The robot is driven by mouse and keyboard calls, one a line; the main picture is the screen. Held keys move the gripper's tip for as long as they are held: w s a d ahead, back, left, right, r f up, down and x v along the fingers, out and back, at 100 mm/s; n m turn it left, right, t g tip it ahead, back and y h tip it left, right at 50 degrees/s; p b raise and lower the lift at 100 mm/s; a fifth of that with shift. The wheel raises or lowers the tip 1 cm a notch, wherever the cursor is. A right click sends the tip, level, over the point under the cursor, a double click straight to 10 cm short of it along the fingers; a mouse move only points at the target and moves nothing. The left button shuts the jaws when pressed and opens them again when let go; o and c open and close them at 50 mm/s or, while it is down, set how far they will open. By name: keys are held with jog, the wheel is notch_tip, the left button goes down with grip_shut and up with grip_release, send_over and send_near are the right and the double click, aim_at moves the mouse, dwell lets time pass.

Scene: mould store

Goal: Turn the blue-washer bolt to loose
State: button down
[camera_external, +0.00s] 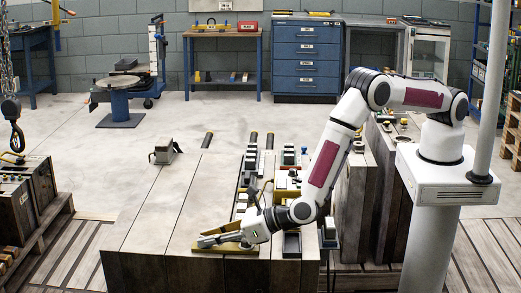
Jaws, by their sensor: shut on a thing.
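My gripper (207,241) is low over the front of the large wooden-topped block (155,215), reaching in from the right. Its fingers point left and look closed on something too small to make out. A flat yellow-tan piece (222,249) lies on the block just under the fingers; I cannot tell whether they touch it. No blue-washer bolt can be made out at this size; the gripper and wrist may hide it.
Several grey and yellow blocks (250,165) and a dark open tray (292,243) stand on the block near my forearm. A small dark bracket (165,152) stands at its back left edge. The block's left top is clear. Tall wooden blocks (355,190) stand right.

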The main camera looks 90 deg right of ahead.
jog(key=shift+f+n+y, duration=0.1)
jog(key=shift+n+y, duration=0.3)
dwell(0.3)
jog(key=c, duration=1.8)
grip_release()
jog(key=shift+c, duration=0.2)
jog(key=shift+s, duration=0.15)
jog(key=shift+v, duration=5.9)
